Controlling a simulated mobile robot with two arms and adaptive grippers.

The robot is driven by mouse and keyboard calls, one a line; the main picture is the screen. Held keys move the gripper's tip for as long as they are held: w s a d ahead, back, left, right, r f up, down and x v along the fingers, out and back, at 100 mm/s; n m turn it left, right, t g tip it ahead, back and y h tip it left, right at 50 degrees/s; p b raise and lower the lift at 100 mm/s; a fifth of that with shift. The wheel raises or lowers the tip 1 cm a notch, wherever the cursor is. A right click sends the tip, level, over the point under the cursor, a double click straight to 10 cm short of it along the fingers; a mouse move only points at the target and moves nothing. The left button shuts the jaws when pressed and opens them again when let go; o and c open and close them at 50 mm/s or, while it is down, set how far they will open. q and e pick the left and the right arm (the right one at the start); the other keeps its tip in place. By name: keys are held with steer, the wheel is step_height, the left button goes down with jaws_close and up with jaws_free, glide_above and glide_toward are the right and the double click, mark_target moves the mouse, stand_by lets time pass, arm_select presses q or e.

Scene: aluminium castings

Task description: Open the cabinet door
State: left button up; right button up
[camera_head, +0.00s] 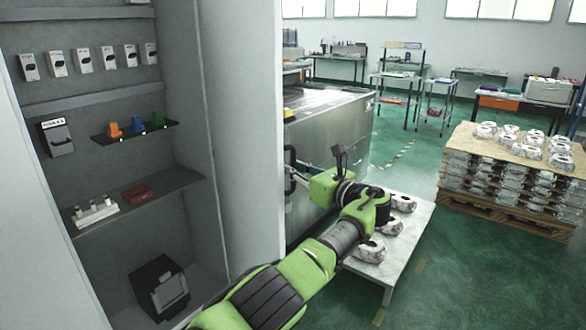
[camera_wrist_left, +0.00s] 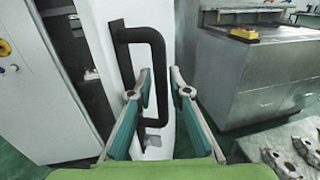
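The cabinet (camera_head: 180,60) stands at the left of the head view with its inside and shelves exposed. Its white door (camera_head: 237,110) stands swung open at the cabinet's right side. A black bar handle (camera_head: 290,165) is on the door's outer face; it also shows in the left wrist view (camera_wrist_left: 161,65). My left gripper (camera_head: 301,180) is at the handle. In the left wrist view its two fingers (camera_wrist_left: 160,82) are apart, and the handle's upright bar shows between them. I cannot tell whether they touch it. My right gripper is not in view.
A low table (camera_head: 408,225) with castings stands beyond my left arm. A large metal machine (camera_head: 335,130) is behind the door. A pallet (camera_head: 510,205) stacked with castings stands at the right. Green floor (camera_head: 455,275) is free between the low table and the pallet.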

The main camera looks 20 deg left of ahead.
arm_select(q)
steer(key=shift+d, duration=0.15)
steer(key=v, duration=1.1)
steer(key=shift+s+d, duration=0.3)
